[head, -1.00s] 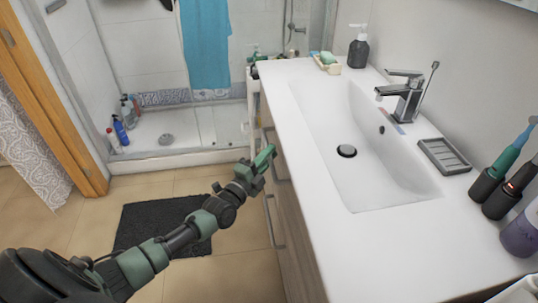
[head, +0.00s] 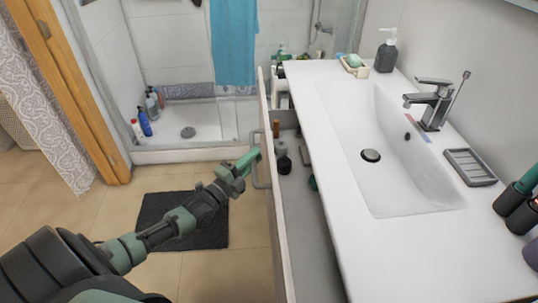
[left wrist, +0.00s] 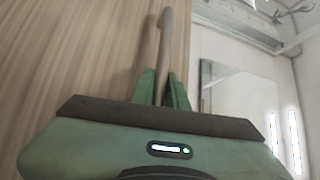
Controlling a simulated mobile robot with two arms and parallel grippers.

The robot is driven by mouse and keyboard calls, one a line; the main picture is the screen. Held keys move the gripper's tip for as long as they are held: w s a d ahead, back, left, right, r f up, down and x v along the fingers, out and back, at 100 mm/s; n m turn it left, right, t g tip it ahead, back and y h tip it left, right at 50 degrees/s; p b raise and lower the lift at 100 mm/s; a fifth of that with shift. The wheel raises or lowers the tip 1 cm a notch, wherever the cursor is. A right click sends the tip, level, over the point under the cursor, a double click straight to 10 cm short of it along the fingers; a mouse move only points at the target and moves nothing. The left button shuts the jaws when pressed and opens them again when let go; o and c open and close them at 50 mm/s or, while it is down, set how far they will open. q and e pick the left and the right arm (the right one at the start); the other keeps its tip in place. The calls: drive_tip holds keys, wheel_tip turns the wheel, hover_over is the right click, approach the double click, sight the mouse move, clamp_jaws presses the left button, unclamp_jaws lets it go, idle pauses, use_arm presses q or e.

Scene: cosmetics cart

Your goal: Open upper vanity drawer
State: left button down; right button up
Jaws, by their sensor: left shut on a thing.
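The upper vanity drawer (head: 284,240) stands pulled out to the left from under the white sink counter. Its inside shows, with several small bottles (head: 283,158) at the far end. My left gripper (head: 256,156) is at the drawer's front, shut on the grey bar handle (head: 260,172). In the left wrist view the handle (left wrist: 165,45) runs between the two green fingers, in front of the wood-grain drawer front (left wrist: 70,60). My right gripper is not in view.
The white counter with its basin (head: 385,170) and faucet (head: 433,100) is on the right. A soap dish (head: 470,166) and a dark soap dispenser (head: 386,52) stand on it. A dark mat (head: 180,218) lies on the clear tiled floor left of the drawer.

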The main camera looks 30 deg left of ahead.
use_arm(q)
drive_tip(key=s+a, duration=1.2)
drive_tip(key=a, duration=0.3)
drive_tip(key=shift+a+f+p, duration=0.15)
drive_tip(key=shift+a+p, duration=0.25)
drive_tip(key=shift+p, duration=0.05)
drive_tip(key=c, duration=1.4)
unclamp_jaws()
drive_tip(key=s+a, duration=0.1)
drive_tip(key=s, duration=0.6)
drive_tip(key=shift+s+f, duration=0.35)
drive_tip(key=shift+f, duration=0.1)
